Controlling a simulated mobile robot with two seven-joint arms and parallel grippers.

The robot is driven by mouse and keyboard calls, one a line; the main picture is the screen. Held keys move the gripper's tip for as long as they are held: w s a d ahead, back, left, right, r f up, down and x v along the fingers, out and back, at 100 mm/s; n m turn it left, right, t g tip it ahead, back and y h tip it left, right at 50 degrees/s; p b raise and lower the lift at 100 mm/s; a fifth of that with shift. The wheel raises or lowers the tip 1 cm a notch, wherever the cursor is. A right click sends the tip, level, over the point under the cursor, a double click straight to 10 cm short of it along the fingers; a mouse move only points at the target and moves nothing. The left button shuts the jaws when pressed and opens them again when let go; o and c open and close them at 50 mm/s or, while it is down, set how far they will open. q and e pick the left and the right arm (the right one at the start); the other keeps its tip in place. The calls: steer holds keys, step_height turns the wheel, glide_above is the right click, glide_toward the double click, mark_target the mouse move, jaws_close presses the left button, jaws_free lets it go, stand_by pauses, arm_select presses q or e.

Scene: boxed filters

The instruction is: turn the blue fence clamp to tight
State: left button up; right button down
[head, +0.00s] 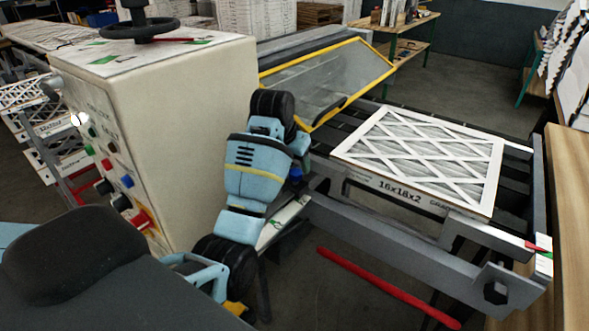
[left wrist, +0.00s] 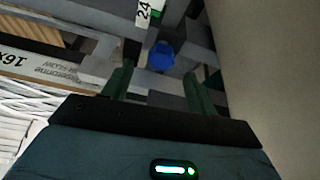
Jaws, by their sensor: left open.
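The blue fence clamp (left wrist: 160,56) shows in the left wrist view as a small rounded blue knob by a grey rail. In the head view a bit of blue (head: 296,173) shows at the machine's near edge, mostly hidden by my left arm. My left gripper (left wrist: 158,73) is open and empty. Its two dark green fingers point toward the knob, which appears between and beyond their tips, apart from them. In the head view my left arm hides most of this gripper. Which way the clamp is turned cannot be told. My right gripper is not in view.
A yellow-framed clear guard (head: 325,80) stands behind. A cream control cabinet (head: 170,130) is close on the left. A red bar (head: 385,287) is low in front.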

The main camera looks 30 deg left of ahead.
mark_target(296, 172)
arm_select(q)
steer(key=shift+x, duration=2)
steer(key=c, duration=1)
steer(key=shift+m+h, duration=0.3)
steer(key=shift+m, duration=0.5)
steer(key=o, duration=1)
steer(key=shift+r, duration=0.15)
